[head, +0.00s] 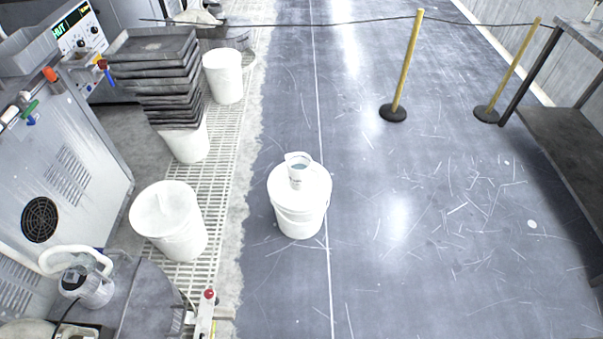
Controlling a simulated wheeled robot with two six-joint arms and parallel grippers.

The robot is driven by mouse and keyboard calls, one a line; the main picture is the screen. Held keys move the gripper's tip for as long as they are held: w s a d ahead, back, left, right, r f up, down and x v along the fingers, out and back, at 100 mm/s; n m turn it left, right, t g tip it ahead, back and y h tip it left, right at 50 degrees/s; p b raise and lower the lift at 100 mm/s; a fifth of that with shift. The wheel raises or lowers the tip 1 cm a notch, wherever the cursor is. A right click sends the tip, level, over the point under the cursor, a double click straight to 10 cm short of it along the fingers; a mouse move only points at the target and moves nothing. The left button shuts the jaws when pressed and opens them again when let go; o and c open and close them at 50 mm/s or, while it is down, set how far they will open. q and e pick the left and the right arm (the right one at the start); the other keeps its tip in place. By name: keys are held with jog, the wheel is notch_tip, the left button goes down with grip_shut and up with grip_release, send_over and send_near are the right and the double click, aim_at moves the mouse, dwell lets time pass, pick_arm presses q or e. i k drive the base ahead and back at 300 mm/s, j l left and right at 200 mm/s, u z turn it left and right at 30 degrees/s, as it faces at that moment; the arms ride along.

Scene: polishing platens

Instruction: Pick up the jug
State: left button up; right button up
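The jug (298,168) is a small clear vessel with a rim. It stands upright on the lid of a white bucket (299,211) in the middle of the head view. Some faint markings show on its side. Nothing touches it apart from the lid beneath it. Neither of my grippers shows in the head view.
The dark scratched floor (400,270) is open right of the bucket. White bins (168,222) and stacked dark trays (160,75) stand at left beside machines. Yellow posts (408,60) with a rope stand behind. A dark bench (565,140) stands at right.

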aim_at(299, 164)
jog(key=i+l+z, duration=0.45)
jog(key=i+l, duration=0.7)
